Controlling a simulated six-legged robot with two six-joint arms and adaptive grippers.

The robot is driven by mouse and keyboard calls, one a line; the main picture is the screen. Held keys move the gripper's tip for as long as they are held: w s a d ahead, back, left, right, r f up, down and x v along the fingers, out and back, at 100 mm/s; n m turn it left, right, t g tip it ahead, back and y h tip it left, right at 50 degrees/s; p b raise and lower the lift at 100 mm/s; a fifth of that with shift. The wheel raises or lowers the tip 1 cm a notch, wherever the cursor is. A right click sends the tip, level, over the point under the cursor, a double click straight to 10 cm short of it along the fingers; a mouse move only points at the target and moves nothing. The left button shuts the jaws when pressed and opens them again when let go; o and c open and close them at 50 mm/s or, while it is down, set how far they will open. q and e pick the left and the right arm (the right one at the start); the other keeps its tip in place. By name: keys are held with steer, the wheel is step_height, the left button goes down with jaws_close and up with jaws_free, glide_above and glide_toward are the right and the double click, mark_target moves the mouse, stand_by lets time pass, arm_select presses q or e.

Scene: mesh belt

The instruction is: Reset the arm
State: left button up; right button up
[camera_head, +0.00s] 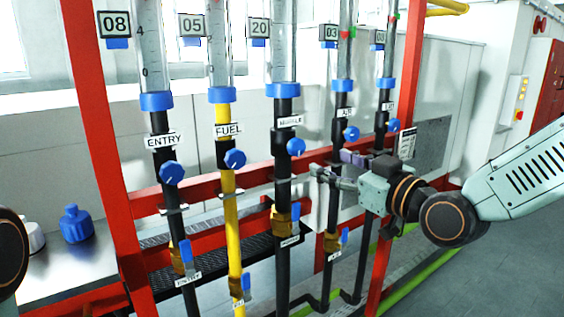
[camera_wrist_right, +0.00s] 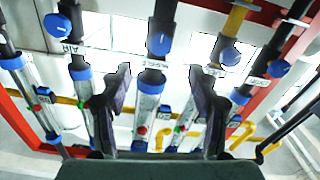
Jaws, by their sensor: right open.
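My right arm comes in from the right in the head view. Its gripper (camera_head: 328,164) is in front of the right-hand pipes, pointing left, near the height of the blue valve knobs. In the right wrist view its two dark fingers (camera_wrist_right: 160,88) stand wide apart, with nothing held between them. A pipe with a blue collar (camera_wrist_right: 150,77) shows in the gap behind the fingers; I cannot tell how close it is. A dark round part of my left arm (camera_head: 10,252) shows at the left edge of the head view; its gripper is not in view.
A red frame (camera_head: 98,130) carries several vertical pipes, including a yellow FUEL pipe (camera_head: 231,200), with blue knobs (camera_head: 172,172) sticking out. A metal table (camera_head: 60,275) with a blue bottle (camera_head: 76,224) stands at left. Open floor (camera_head: 500,270) lies at lower right.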

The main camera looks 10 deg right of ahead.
steer(key=s+f+m+g+h, duration=0.2)
steer(key=s+f+g, duration=0.15)
steer(key=f, duration=0.65)
steer(key=s+f+m+g+h, duration=0.1)
steer(key=s+f+m+g, duration=0.25)
steer(key=f, duration=0.65)
steer(key=s+f+m+g+h, duration=0.2)
steer(key=s+f, duration=0.3)
steer(key=f, duration=0.5)
steer(key=s+f+g, duration=0.4)
steer(key=s+f, duration=0.4)
steer(key=s, duration=0.4)
steer(key=s+f+n+g+h+b, duration=0.1)
steer(key=s+f+g, duration=0.3)
steer(key=s+f, duration=0.4)
steer(key=s, duration=0.4)
steer(key=shift+s+a+f, duration=0.25)
steer(key=shift+s+f, duration=0.05)
steer(key=shift+f, duration=0.05)
